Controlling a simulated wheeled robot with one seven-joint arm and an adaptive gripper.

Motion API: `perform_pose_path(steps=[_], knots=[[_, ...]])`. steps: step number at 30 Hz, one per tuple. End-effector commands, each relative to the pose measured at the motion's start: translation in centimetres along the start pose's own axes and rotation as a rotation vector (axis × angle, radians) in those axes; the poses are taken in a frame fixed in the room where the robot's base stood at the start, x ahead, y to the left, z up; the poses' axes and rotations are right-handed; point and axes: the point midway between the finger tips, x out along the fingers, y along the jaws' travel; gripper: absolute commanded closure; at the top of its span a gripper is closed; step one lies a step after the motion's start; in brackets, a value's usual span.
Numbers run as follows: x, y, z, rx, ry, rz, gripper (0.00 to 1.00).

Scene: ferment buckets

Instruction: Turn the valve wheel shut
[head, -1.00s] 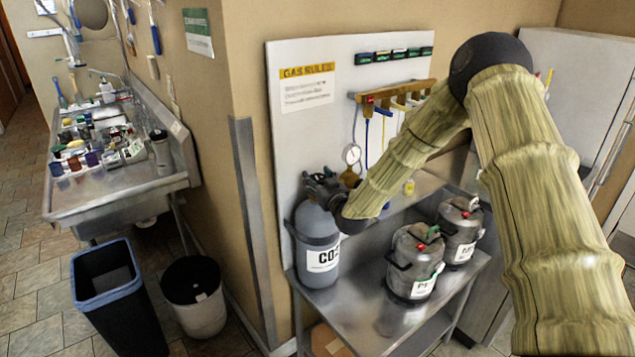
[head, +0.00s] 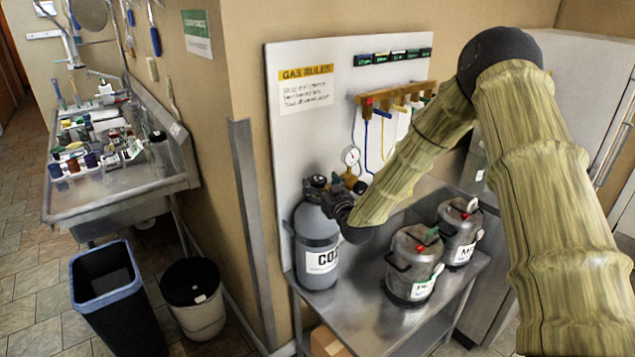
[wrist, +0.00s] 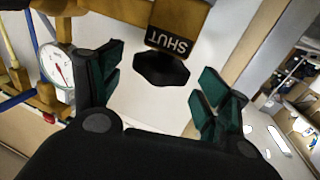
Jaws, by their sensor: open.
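The valve wheel (wrist: 162,70) is a black, many-sided knob. In the wrist view it lies between the spread fingers of my gripper (wrist: 160,66), with gaps on both sides and no visible contact. A black tag reading SHUT (wrist: 172,42) sits beside it. In the head view the valve wheel (head: 317,182) tops the grey CO2 cylinder (head: 317,238). My gripper (head: 335,200) is open and empty, just right of the valve; its fingers are partly hidden there.
A round pressure gauge (head: 351,156) and brass fittings sit right behind the valve. Two metal kegs (head: 412,266) (head: 460,236) stand on the steel table (head: 375,325), right of the cylinder. The gas rules board (head: 290,150) is behind. A waste bin (head: 108,295) stands on the floor.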

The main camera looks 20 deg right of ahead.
Motion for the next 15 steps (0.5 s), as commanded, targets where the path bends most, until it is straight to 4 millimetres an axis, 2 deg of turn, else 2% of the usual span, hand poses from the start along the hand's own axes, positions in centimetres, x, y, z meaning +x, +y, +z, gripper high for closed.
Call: perform_pose_path(steps=[3,9,15], knots=[[-2.4,0.0,0.1,0.001,-0.002,0.000,0.24],[-5.9,0.1,0.0,0.001,-0.002,0.001,0.24],[-8.1,0.0,0.0,0.000,0.000,0.000,0.24]])
